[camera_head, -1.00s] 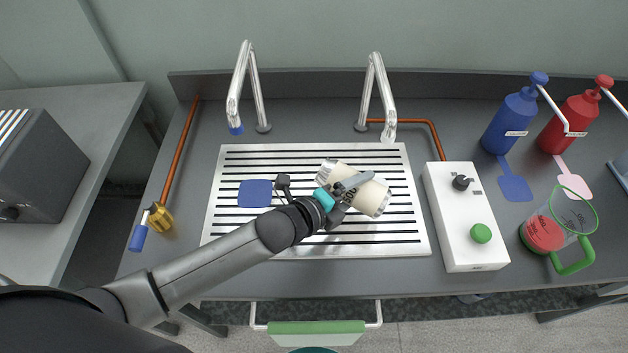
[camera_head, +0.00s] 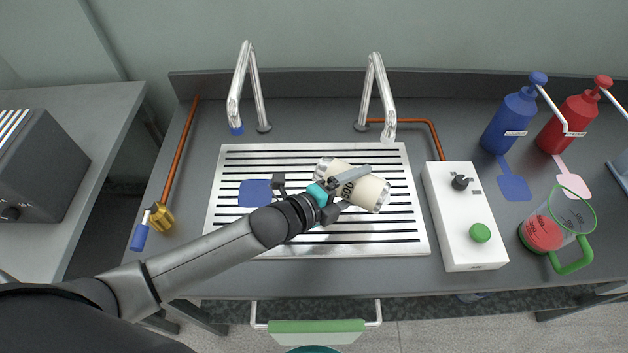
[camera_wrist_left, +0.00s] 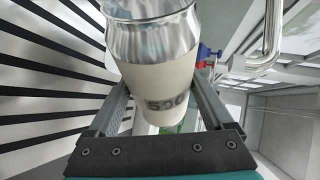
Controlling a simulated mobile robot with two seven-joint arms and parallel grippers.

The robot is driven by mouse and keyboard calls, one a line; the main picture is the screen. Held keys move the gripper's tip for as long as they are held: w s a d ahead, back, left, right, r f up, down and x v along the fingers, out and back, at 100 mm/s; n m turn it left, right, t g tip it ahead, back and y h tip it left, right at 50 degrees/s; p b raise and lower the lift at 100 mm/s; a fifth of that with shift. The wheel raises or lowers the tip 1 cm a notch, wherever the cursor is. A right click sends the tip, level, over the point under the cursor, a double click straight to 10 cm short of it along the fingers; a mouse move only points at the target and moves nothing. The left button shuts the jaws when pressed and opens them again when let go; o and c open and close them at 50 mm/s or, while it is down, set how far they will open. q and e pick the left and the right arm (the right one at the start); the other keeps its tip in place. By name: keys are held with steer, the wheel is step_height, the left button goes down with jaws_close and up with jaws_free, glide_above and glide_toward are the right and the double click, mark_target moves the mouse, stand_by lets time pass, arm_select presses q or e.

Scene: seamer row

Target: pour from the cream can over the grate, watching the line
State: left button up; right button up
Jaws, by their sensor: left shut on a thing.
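The cream can (camera_head: 369,192) is cream-coloured with silver ends and dark lettering. It lies tilted well over onto its side, held above the grate (camera_head: 385,234). My left gripper (camera_head: 347,188) is shut around its middle. In the left wrist view the can (camera_wrist_left: 160,80) sits between the two fingers, its label reading 500 and a shiny metal end toward the top of the picture. No stream of liquid shows. Whether the can is open, its fill and any line inside it cannot be seen. My right gripper is not in view.
Two steel taps (camera_head: 256,98) (camera_head: 367,92) stand behind the grate. A white control box (camera_head: 455,222) with a green button is right of it, then a green-handled jug (camera_head: 570,262) with red contents. Blue (camera_head: 509,122) and red (camera_head: 570,122) pump bottles stand back right. A blue patch (camera_head: 255,193) lies on the grate.

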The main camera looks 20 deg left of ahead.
arm_select(q)
steer(key=shift+a+r+n+h, duration=0.2)
steer(key=shift+r+n+h, duration=0.2)
steer(key=shift+r+n, duration=0.15)
stand_by(0.9)
steer(key=shift+w+a+r+n+h, duration=0.15)
steer(key=shift+a+r+n+h, duration=0.35)
steer(key=shift+r+n, duration=0.25)
stand_by(1.0)
steer(key=shift+d, duration=0.15)
steer(key=f+m, duration=0.1)
steer(key=d+f+m+y, duration=0.1)
steer(key=f+m+y, duration=0.1)
steer(key=shift+s+d+f, duration=0.25)
steer(key=shift+d+f, duration=0.1)
steer(key=shift+f, duration=0.05)
steer(key=shift+m, duration=0.4)
